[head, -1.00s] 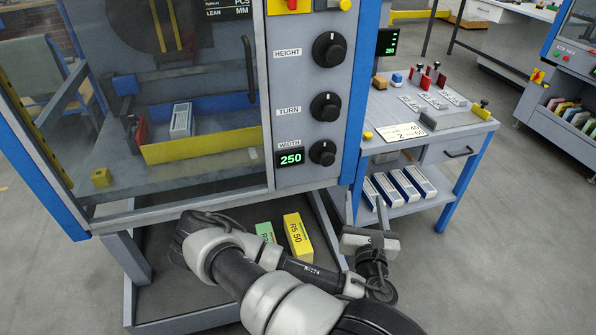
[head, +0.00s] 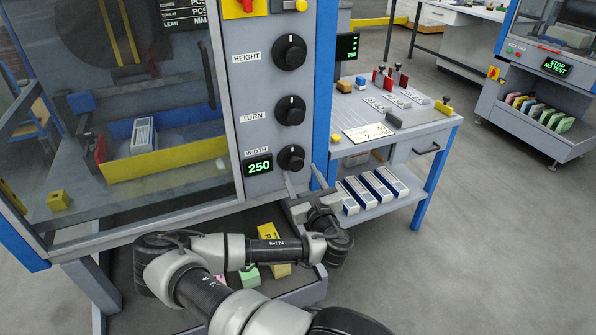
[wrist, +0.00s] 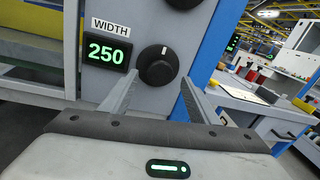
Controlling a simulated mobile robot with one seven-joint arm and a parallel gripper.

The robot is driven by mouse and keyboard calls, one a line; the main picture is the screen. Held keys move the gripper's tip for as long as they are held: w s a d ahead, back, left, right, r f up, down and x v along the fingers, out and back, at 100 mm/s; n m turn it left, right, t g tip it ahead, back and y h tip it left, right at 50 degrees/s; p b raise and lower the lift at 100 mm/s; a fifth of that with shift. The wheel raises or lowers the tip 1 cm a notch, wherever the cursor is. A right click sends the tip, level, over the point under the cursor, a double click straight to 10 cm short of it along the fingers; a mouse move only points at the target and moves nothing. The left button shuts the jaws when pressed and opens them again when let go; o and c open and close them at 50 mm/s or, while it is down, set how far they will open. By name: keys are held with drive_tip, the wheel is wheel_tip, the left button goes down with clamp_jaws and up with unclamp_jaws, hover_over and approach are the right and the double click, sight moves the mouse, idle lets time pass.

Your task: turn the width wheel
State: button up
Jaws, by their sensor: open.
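The width wheel (head: 291,158) is a black round knob with a white mark near its top. It sits low on the grey panel, right of a green display (head: 258,167) reading 250. In the wrist view the wheel (wrist: 158,66) is ahead between the two fingers, and the WIDTH label (wrist: 112,27) is above the display. My gripper (head: 298,184) is open and empty, just below and in front of the wheel. The fingertips (wrist: 158,80) show on either side of the wheel's lower part; whether they touch it I cannot tell.
The turn knob (head: 291,110) and height knob (head: 290,52) are above on the same panel. A blue post (head: 322,80) and a side table (head: 400,125) with small parts are to the right.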

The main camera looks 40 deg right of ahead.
sight(297, 166)
drive_tip(key=shift+x, duration=1.95)
drive_tip(key=c, duration=1)
drive_tip(key=shift+c, duration=0.2)
